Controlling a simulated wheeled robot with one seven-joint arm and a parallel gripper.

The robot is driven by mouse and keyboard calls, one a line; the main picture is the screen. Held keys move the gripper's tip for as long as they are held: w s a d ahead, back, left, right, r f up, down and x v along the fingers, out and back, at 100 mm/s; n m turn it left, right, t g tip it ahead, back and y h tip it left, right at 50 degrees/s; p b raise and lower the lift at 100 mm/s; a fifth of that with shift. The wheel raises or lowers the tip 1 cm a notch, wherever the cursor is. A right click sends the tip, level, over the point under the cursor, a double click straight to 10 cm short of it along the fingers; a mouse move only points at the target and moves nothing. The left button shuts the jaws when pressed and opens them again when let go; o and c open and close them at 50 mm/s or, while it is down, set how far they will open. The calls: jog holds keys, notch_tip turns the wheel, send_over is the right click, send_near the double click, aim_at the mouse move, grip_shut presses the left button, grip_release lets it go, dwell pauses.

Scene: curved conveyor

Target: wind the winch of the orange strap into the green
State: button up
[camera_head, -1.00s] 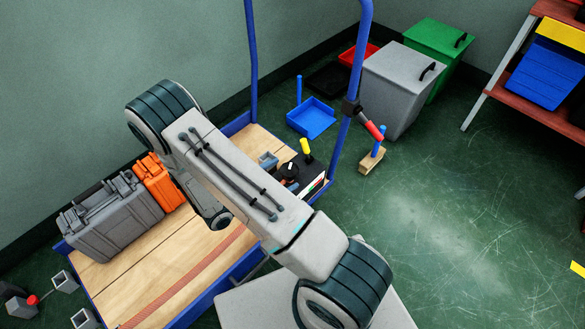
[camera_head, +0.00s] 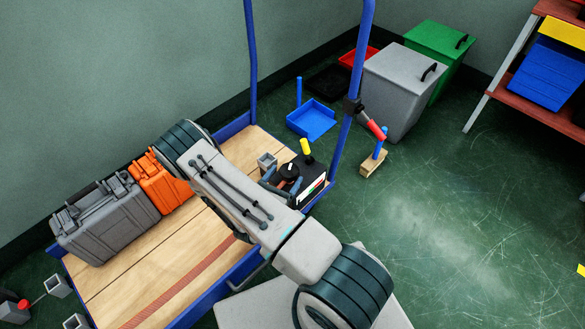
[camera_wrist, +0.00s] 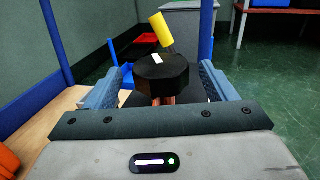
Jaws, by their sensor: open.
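The winch is a black box (camera_head: 316,174) at the right end of the blue-framed cart. It carries a round black knob (camera_head: 289,170) with a white mark, a yellow-topped lever (camera_head: 305,146) and a strip with white, red and green (camera_head: 313,190); its reading is too small to tell. The orange-brown strap (camera_head: 185,283) lies flat along the deck and passes under my arm. In the wrist view the knob (camera_wrist: 162,72) stands between the blue fingers of my gripper (camera_wrist: 161,88), with a gap on each side. My gripper is open and apart from the knob.
A grey case (camera_head: 105,222) and an orange case (camera_head: 160,183) stand on the cart's left. Blue posts (camera_head: 352,75) rise at its right end. A grey block (camera_head: 266,160) sits by the winch.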

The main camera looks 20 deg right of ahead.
aim_at(292, 166)
jog(key=b+x, duration=0.1)
jog(key=x, duration=0.4)
jog(key=shift+w+d, duration=0.1)
jog(key=c, duration=1)
